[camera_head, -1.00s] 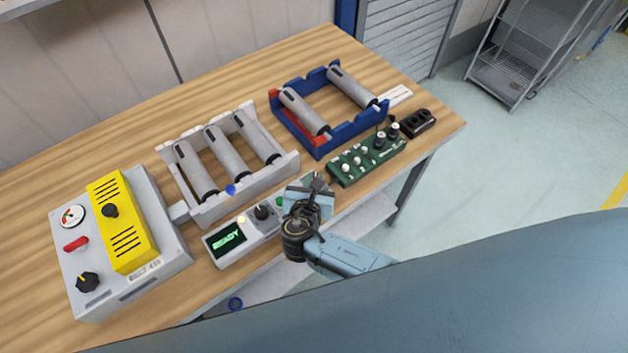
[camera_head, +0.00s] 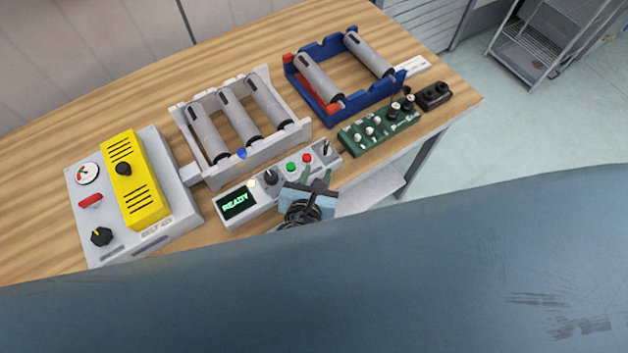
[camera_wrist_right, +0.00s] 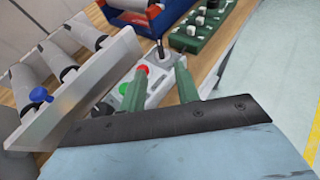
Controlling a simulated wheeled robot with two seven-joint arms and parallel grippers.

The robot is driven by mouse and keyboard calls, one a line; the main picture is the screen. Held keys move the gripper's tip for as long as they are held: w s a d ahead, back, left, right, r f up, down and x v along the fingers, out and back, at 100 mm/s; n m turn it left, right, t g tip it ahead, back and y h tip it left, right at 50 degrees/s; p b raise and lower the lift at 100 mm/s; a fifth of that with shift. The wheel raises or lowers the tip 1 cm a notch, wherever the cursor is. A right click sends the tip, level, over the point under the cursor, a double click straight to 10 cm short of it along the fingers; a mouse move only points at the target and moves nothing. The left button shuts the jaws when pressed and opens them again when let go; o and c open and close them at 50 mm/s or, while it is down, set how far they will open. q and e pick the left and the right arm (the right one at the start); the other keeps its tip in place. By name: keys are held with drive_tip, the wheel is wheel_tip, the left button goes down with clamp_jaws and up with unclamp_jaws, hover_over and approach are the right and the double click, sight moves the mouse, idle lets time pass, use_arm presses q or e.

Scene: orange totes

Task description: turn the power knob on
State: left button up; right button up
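A grey control panel (camera_head: 262,205) with a READY display (camera_head: 238,204) lies at the table's front edge. It carries a black knob (camera_head: 271,177), a green button (camera_head: 291,167), a red button (camera_head: 307,158) and a toggle switch (camera_head: 325,149). A grey box (camera_head: 182,222) at left has another black knob (camera_head: 101,237) with a yellow mark; no power label is readable. My right gripper (camera_head: 315,178) is at the panel's front, right of its knob. In the right wrist view, its green fingers (camera_wrist_right: 161,84) are apart and empty, with the panel between and beyond them. My left gripper is out of view.
A white roller rack (camera_head: 250,165) stands behind the panel. A blue roller frame (camera_head: 371,91), a green knob board (camera_head: 380,134) and a black socket block (camera_head: 433,95) are to the right. A yellow cover (camera_head: 150,205) tops the grey box.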

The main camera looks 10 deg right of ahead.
drive_tip(key=shift+v, duration=1.5)
